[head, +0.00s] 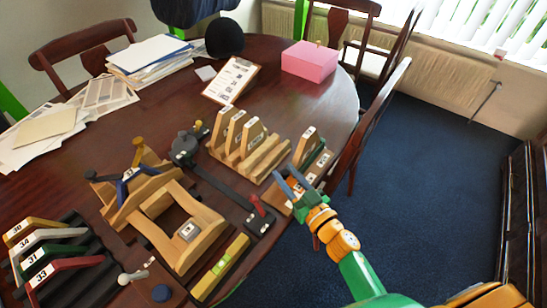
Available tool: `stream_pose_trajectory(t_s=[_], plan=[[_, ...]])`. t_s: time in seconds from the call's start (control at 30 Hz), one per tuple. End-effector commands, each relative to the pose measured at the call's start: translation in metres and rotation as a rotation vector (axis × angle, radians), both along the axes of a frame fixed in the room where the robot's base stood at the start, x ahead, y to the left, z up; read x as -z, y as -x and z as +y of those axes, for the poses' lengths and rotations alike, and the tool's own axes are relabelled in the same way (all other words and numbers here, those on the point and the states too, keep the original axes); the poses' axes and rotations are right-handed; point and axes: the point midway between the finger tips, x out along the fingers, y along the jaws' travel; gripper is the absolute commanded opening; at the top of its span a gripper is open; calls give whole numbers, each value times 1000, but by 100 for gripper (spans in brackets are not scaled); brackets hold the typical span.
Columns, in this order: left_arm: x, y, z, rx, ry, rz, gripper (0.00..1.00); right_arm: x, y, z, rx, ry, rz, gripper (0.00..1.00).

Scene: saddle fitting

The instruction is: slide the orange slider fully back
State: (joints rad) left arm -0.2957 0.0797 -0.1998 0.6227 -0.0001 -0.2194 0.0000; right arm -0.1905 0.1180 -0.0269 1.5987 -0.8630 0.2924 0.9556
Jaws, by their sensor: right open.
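I cannot clearly make out an orange slider. A dark rail (222,184) lies on the table, with a red lever (257,204) at its near end and a small yellow knob (198,127) by its far end. My right gripper (287,181) has blue fingers, is open, and is over the table's right edge. It is in front of a low wooden piece (273,196), which it partly covers, and right of the red lever. I see nothing between its fingers. My left gripper is not in view.
A wooden saddle stand (178,228) fills the table's middle left. Numbered coloured pieces (45,250) sit in a dark rack at lower left. Slotted wooden blocks (245,145) stand beyond the rail. A clipboard (231,80) and pink box (310,61) lie farther back. Chairs stand around the table.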

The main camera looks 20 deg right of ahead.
Motion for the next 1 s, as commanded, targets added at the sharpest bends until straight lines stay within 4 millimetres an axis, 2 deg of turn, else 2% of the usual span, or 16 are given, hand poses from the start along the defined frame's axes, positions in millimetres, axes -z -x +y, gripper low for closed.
stream_pose_trajectory(t_s=[0.1,0.2,0.3,0.5,0.53,0.67,0.7,1.0], plan=[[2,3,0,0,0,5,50,0,-25,6,2,-1,-2,41],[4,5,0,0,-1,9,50,1,-39,10,2,0,-1,41],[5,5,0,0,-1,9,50,1,-46,13,1,-1,1,41],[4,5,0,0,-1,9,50,1,-47,13,1,1,2,41],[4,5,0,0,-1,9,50,1,-47,13,1,1,2,38],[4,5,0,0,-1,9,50,1,-47,13,2,1,2,3],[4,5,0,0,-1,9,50,1,-47,13,2,1,2,0],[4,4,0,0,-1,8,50,1,-47,12,2,1,1,0]])
